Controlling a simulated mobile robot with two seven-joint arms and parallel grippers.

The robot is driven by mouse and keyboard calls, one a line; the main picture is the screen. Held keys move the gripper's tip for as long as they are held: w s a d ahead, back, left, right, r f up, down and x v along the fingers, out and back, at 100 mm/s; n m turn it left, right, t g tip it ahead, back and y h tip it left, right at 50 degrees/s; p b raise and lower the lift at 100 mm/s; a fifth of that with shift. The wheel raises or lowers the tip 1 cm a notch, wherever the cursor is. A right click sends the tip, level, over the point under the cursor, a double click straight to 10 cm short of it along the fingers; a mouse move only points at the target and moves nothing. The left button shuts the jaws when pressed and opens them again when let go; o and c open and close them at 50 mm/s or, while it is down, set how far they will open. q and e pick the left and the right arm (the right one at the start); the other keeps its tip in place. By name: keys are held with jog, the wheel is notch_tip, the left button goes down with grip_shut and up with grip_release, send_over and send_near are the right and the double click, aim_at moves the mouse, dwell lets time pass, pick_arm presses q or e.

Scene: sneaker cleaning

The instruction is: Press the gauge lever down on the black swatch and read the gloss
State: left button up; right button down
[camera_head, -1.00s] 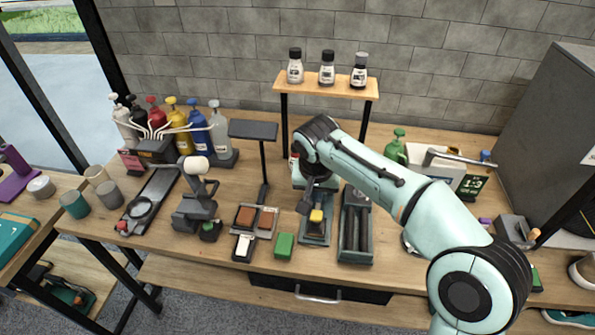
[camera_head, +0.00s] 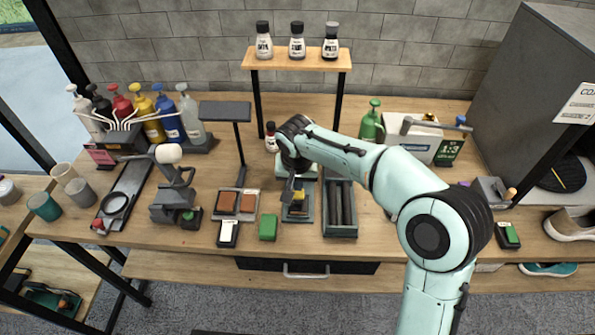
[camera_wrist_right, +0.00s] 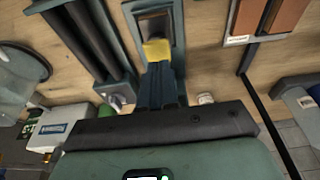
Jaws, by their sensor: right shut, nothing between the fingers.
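A small dark stand with a yellow-tipped part (camera_head: 299,197), which looks like the gauge and its lever, sits mid-table. My right gripper (camera_head: 289,190) points down at it from behind, its fingers together with nothing between them. In the wrist view the closed fingers (camera_wrist_right: 161,82) reach the yellow part (camera_wrist_right: 156,49) and seem to touch or overlap it; I cannot tell whether they press it. The frame (camera_wrist_right: 178,30) beyond has a dark opening; I cannot tell whether that is the black swatch. No reading is legible. My left gripper is out of view.
A green block (camera_head: 268,227) and a tray of brown swatches (camera_head: 250,203) lie left of the stand. A dark tray with two rollers (camera_head: 340,229) is close on its right. A bottle shelf (camera_head: 297,58) stands behind. The table's front edge is near.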

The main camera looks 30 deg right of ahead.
aim_at(297, 196)
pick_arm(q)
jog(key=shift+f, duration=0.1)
pick_arm(e)
jog(key=shift+f, duration=0.65)
jog(key=shift+s+a+f+b, duration=0.15)
jog(key=shift+s+f+b, duration=0.05)
jog(key=shift+f+b, duration=0.4)
jog(key=shift+s+a+f+b, duration=0.15)
jog(key=shift+s+f+b, duration=0.05)
jog(key=shift+f+b, duration=0.3)
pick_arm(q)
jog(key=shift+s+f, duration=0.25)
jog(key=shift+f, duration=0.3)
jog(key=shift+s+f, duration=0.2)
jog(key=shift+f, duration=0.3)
pick_arm(e)
jog(key=shift+r, duration=0.15)
